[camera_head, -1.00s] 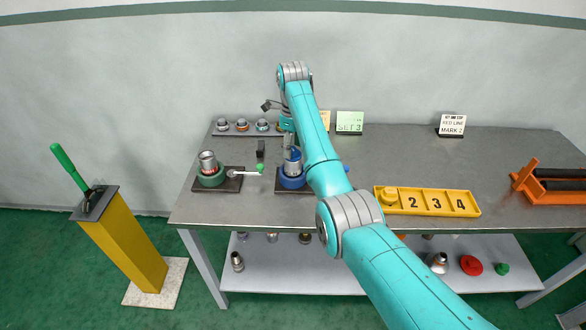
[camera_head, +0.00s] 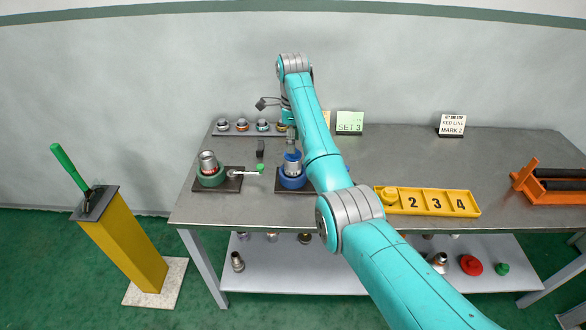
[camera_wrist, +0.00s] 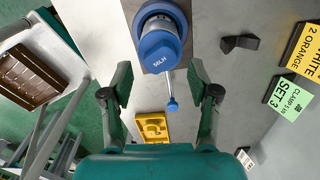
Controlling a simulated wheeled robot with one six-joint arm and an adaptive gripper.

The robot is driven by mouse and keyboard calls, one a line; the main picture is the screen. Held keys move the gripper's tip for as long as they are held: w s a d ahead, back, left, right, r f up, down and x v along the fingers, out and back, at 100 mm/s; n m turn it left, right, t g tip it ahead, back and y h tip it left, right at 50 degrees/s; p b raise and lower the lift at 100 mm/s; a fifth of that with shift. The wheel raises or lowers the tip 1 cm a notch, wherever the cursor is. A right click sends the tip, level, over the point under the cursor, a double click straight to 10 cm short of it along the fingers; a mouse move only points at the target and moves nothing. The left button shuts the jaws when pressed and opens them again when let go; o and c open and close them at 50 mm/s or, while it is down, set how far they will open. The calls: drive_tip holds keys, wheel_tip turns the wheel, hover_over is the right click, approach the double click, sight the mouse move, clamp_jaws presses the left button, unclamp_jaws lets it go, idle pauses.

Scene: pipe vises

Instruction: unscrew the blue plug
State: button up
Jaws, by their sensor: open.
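The blue plug (camera_wrist: 160,50) sits on a metal fitting held in the blue vise (camera_head: 292,182). In the head view the plug (camera_head: 292,156) shows on top of the fitting. The wrist view looks down on its round face, marked with letters that look like "MLH". My gripper (camera_wrist: 160,72) is open and empty, its two fingers spread apart on either side below the plug in the picture. In the head view my gripper (camera_head: 291,135) is above the plug, partly hidden by my arm. A lever with a blue knob (camera_wrist: 172,104) extends from the vise.
A green vise (camera_head: 210,178) with a metal fitting and green-knobbed lever stands to the left. Several fittings stand on a rack (camera_head: 240,130) behind. A yellow numbered tray (camera_head: 430,202) lies to the right. Signs and an orange stand (camera_head: 550,183) are farther off.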

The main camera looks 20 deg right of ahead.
drive_tip(key=n, duration=0.3)
drive_tip(key=shift+n, duration=0.3)
drive_tip(key=n, duration=0.8)
drive_tip(key=shift+n, duration=0.3)
drive_tip(key=n, duration=0.8)
drive_tip(key=shift+n, duration=0.4)
drive_tip(key=n, duration=0.3)
drive_tip(key=shift+n, duration=0.3)
drive_tip(key=n, duration=0.7)
drive_tip(key=shift+n, duration=0.3)
